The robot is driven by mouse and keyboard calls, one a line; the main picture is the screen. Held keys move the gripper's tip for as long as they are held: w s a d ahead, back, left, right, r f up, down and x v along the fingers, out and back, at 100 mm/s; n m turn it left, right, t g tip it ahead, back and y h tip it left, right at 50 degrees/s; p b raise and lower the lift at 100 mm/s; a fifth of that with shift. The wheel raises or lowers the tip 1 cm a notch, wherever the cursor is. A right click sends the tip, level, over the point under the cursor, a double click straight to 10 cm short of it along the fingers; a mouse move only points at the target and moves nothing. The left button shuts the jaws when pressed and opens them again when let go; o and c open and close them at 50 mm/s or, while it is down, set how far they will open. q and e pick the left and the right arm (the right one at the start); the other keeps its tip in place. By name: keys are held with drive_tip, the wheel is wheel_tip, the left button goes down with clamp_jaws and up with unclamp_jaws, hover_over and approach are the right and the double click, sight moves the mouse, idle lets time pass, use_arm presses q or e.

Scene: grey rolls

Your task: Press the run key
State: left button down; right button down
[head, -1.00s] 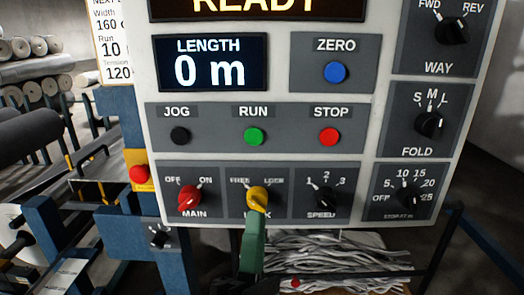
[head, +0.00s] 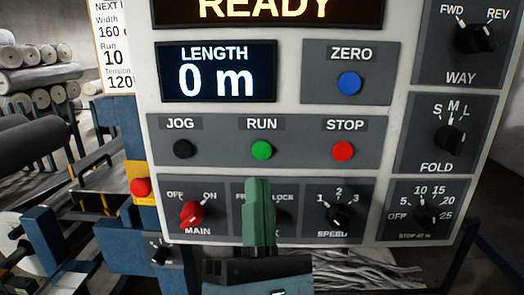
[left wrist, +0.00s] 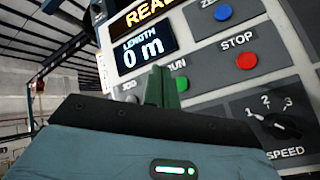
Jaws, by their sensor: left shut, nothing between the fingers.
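The green RUN key (head: 261,151) sits on the panel between the black JOG key (head: 183,149) and the red STOP key (head: 342,151). My left gripper (head: 257,182) is shut and empty, its green fingertips just below the RUN key in the head view. It covers most of the yellow lock knob. I cannot tell the gap between the fingertips and the panel. The display reads READY (head: 265,10), and the length display (head: 217,72) reads 0 m. My right gripper is not in view.
The blue ZERO key (head: 349,83) is above STOP. The red MAIN knob (head: 192,214) and the SPEED knob (head: 339,212) flank my gripper. A red button on a yellow box (head: 141,187) is at the left. Grey rolls (head: 38,145) lie further left.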

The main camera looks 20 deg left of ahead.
sight(260, 143)
use_arm(q)
drive_tip(key=w, duration=0.2)
drive_tip(key=w+a, duration=0.1)
drive_tip(key=w, duration=0.2)
drive_tip(key=w+a, duration=0.1)
drive_tip(key=w, duration=0.1)
drive_tip(key=shift+w+a+b, duration=0.1)
drive_tip(key=shift+w+b, duration=0.15)
drive_tip(key=shift+b, duration=0.15)
idle(0.7)
drive_tip(key=shift+w, duration=0.1)
idle(1.0)
drive_tip(key=shift+w+a, duration=0.1)
drive_tip(key=shift+w, duration=0.25)
drive_tip(key=shift+w+a, duration=0.1)
drive_tip(key=shift+w, duration=0.3)
idle(0.8)
drive_tip(key=shift+s, duration=0.1)
drive_tip(key=shift+s+d+p, duration=0.2)
drive_tip(key=shift+s+p, duration=0.1)
drive_tip(key=shift+s, duration=0.45)
